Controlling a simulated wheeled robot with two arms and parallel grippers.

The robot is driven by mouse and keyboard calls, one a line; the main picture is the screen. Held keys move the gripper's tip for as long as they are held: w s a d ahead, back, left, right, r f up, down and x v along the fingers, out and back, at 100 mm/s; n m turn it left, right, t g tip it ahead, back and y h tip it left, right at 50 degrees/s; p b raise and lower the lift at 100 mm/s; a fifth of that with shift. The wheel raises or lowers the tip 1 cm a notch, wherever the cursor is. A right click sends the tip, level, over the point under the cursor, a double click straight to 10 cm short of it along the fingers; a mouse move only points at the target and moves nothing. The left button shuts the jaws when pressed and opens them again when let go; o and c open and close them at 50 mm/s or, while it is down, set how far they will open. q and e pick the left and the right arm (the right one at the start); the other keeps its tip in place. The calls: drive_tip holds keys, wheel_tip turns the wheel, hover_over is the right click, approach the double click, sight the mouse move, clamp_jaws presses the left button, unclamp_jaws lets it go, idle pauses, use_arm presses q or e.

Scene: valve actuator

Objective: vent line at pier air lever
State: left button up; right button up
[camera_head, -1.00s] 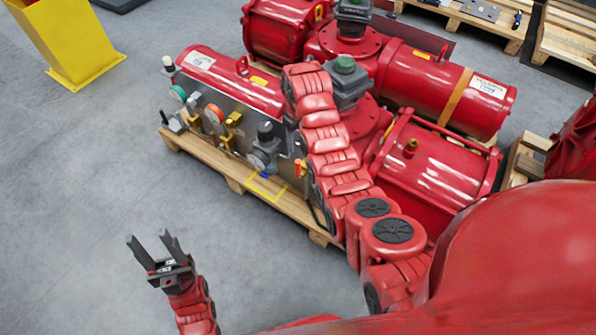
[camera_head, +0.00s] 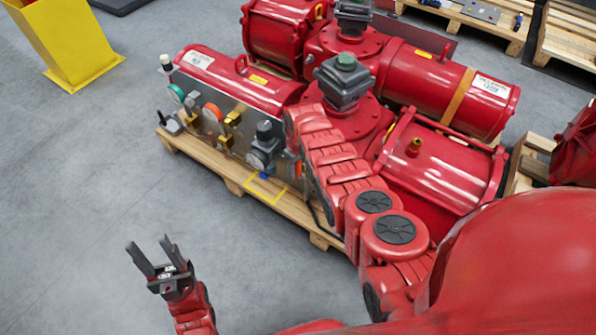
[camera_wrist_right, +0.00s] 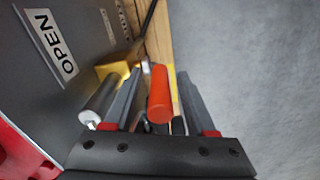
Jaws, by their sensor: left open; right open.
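An orange lever handle (camera_wrist_right: 160,95) shows in the right wrist view, its rounded end toward the camera. A brass-coloured fitting (camera_wrist_right: 112,70) and a silver cylinder (camera_wrist_right: 98,102) are to its left. My right gripper (camera_wrist_right: 158,90) is open, and the handle appears between its two fingers; I cannot tell if either finger touches it. In the head view a small orange part (camera_head: 295,168) shows beside my right arm, which hides the right gripper. My left gripper (camera_head: 148,243) is open and empty above the floor, away from the panel.
The grey panel (camera_wrist_right: 65,95) beside the handle bears an OPEN label (camera_wrist_right: 53,47). In the head view, gauges and knobs line its front, on a wooden pallet (camera_head: 205,168). Red actuator cylinders (camera_head: 440,165) stand behind my right arm.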

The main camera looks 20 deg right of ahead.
drive_tip(key=shift+c, duration=0.3)
clamp_jaws()
idle(1.3)
